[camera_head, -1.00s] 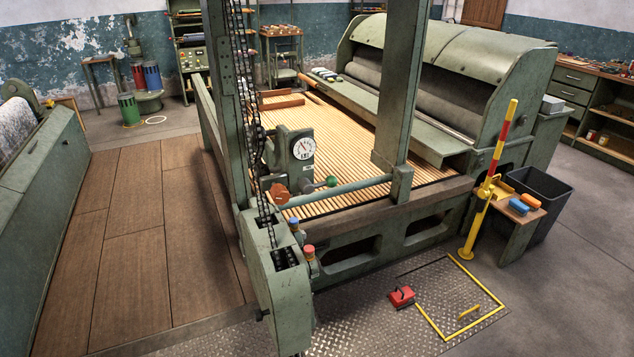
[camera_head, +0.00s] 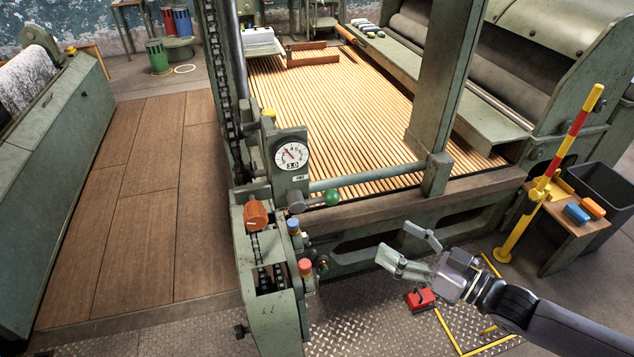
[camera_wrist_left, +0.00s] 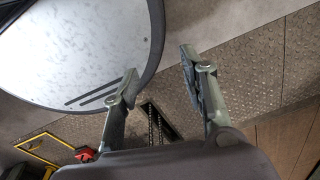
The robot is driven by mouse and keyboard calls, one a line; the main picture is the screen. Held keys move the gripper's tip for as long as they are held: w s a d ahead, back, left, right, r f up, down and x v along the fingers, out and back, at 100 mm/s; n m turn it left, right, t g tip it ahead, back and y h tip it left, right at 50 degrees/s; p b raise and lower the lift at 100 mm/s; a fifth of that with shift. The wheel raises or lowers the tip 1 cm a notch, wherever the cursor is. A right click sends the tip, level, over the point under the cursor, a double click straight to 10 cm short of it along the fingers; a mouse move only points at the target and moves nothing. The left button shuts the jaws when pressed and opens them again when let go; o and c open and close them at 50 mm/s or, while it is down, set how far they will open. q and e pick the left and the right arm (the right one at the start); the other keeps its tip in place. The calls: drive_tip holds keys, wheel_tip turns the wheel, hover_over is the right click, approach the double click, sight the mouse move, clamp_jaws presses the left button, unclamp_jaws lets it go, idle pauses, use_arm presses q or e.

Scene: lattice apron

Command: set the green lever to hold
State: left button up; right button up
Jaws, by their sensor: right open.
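The green lever (camera_head: 331,197) has a round green knob on a short stem. It sticks out to the right from a grey hub below the white dial (camera_head: 291,154) on the green machine post. Any label for hold is too small to read. My right gripper (camera_head: 394,241) is open and empty, below and to the right of the knob, apart from it, its fingers pointing left towards the machine. My left gripper (camera_wrist_left: 158,68) is open and empty in the left wrist view, over the floor; it does not show in the head view.
An orange-brown knob (camera_head: 256,214), a blue button (camera_head: 293,226) and a red button (camera_head: 305,267) sit near the lever. A grey-green crossbar (camera_head: 370,177) runs right behind the knob. A red pedal (camera_head: 421,299) lies on the floor plate below my right gripper.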

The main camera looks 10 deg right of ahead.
sight(332, 202)
drive_tip(key=x, duration=0.5)
drive_tip(key=r+p+x, duration=0.1)
drive_tip(key=x, duration=0.4)
drive_tip(key=a+p+x, duration=0.1)
drive_tip(key=x, duration=0.4)
drive_tip(key=shift+s+a+r, duration=0.1)
drive_tip(key=shift+a+r, duration=0.2)
drive_tip(key=shift+a, duration=0.05)
drive_tip(key=shift+p+x, duration=0.3)
drive_tip(key=shift+x, duration=0.5)
use_arm(q)
drive_tip(key=shift+s+a+r, duration=0.2)
drive_tip(key=shift+r, duration=0.45)
drive_tip(key=shift+s+a+r, duration=0.15)
drive_tip(key=shift+a+r, duration=0.05)
drive_tip(key=shift+r, duration=0.4)
use_arm(e)
drive_tip(key=shift+s, duration=0.1)
drive_tip(key=c, duration=1.7)
use_arm(q)
drive_tip(key=shift+s, duration=0.1)
drive_tip(key=shift+f, duration=0.1)
use_arm(e)
drive_tip(key=shift+f, duration=0.1)
